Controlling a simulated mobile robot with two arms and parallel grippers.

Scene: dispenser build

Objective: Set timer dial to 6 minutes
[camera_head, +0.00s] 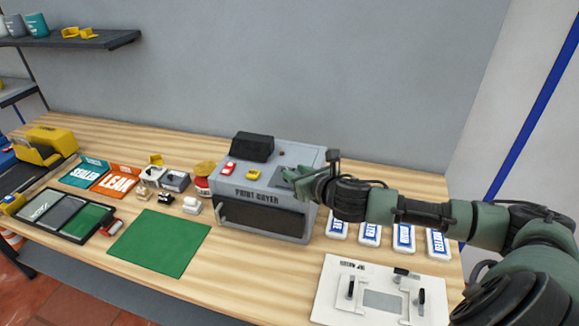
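A grey print dryer (262,191) stands on the wooden table, with its name printed on the front above a dark door. Its top bears a red piece, a yellow piece and a dark raised block. My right gripper (303,179) reaches in from the right to the right part of the dryer's top panel. It covers that part, so I cannot make out the timer dial or its setting. I cannot tell whether the gripper touches anything or how far its fingers are apart. My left gripper is not in view.
A white fixture board (330,309) lies at the front right, and several blue-and-white packs (369,233) lie behind it. A green mat (160,243) lies front left. A teal sealer card (84,172), an orange leak card (115,181) and a dark tray (47,237) are farther left.

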